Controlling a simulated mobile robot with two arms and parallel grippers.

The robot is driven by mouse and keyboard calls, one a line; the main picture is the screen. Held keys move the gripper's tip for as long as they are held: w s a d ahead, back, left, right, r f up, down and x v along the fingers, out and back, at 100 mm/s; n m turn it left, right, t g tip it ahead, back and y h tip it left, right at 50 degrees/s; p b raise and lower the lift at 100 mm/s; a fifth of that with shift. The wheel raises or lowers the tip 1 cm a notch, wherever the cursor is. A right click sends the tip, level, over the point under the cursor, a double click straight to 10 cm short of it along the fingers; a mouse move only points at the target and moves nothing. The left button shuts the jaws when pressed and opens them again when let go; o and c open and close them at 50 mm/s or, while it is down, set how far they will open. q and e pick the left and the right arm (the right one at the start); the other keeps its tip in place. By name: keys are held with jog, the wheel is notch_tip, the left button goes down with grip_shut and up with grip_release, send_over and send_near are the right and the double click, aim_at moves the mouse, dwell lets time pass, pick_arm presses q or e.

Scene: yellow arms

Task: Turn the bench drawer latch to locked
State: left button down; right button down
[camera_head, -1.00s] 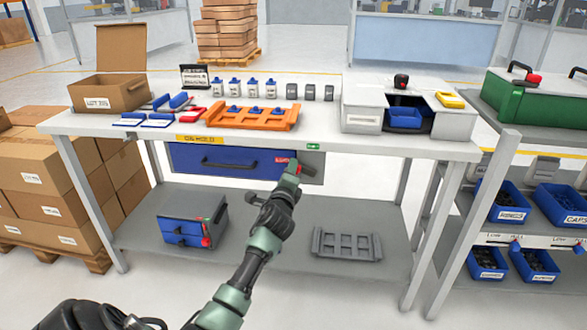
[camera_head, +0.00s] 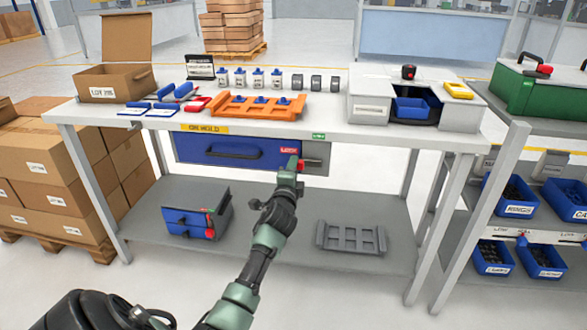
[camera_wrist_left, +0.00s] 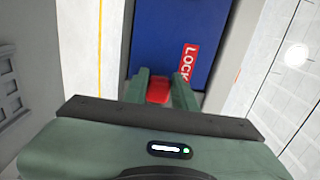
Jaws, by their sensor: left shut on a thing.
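The blue bench drawer (camera_head: 230,151) hangs shut under the tabletop. A red LOCK label (camera_head: 289,150) is on its right end; the label also shows in the left wrist view (camera_wrist_left: 188,63). The red latch (camera_head: 311,162) lies roughly level beside the drawer's right end, partly hidden by my gripper. My left gripper (camera_head: 293,164) is at the latch. In the left wrist view the red latch (camera_wrist_left: 158,91) sits between the two green fingers, which are shut on it. My right gripper is not in view.
The workbench (camera_head: 330,138) top holds an orange tray (camera_head: 255,110), an open carton (camera_head: 115,88) and small parts. The lower shelf holds a small blue-fronted drawer unit (camera_head: 195,213) and a grey tray (camera_head: 350,238). A shelf of blue bins stands at right.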

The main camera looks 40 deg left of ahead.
pick_arm(q)
jog(key=shift+f, duration=0.2)
jog(key=c, duration=1.1)
grip_release()
jog(key=shift+r, duration=0.1)
jog(key=p+v, duration=0.1)
jog(key=v, duration=0.7)
jog(key=shift+a, duration=0.1)
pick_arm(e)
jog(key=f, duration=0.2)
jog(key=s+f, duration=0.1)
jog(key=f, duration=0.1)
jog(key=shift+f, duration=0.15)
